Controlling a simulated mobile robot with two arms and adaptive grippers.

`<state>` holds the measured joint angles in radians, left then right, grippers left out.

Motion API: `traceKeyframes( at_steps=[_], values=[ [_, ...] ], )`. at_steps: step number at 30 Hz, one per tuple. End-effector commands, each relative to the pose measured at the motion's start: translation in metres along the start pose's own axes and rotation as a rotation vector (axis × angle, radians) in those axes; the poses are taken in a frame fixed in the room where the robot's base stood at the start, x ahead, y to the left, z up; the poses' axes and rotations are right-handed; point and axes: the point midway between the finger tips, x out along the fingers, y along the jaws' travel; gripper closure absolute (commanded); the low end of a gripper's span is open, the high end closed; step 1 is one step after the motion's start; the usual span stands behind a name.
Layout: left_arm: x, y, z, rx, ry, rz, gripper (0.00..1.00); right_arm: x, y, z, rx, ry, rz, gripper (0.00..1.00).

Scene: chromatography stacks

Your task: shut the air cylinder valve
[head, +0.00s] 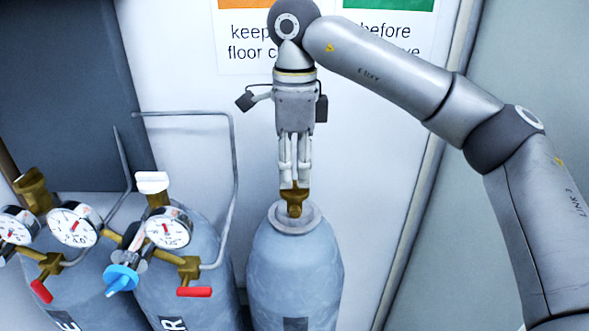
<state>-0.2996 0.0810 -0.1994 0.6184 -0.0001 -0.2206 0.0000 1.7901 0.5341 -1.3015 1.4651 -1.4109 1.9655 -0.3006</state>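The middle cylinder (200,272) is blue-grey, and its label is cut by the frame edge, with only a letter like R showing. A white knob (152,182) tops its brass valve. My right gripper (295,184) points down over a different cylinder (292,268), to the right. Its fingers are close together at the top of that cylinder's brass valve (295,203). I cannot tell whether they grip it or only touch it. That cylinder's label is mostly out of frame. My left gripper is out of view.
Pressure gauges, including one gauge (170,228), a blue knob (121,279) and red levers, including one lever (194,292), crowd the left and middle cylinders. A bent grey pipe (235,165) rises between the middle and right cylinders. A wall with a sign (245,58) stands behind.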

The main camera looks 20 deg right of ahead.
Motion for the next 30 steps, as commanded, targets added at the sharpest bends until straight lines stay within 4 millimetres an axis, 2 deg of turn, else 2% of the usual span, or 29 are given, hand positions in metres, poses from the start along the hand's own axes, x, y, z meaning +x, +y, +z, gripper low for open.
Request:
traceKeyframes(
  at_steps=[6, 14, 21, 30],
  values=[
    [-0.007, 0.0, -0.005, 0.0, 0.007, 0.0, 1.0, 0.013, 0.001, 0.0, -0.002, 0.0, 0.001, 0.69],
    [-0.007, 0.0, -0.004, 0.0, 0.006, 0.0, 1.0, 0.015, 0.001, 0.0, -0.001, 0.0, 0.001, 0.69],
    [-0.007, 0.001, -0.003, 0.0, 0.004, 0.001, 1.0, 0.015, 0.001, 0.0, -0.001, -0.001, 0.0, 0.98],
    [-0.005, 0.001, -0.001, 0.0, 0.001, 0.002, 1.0, 0.015, 0.0, 0.0, 0.008, -0.001, 0.0, 1.0]
  ],
)
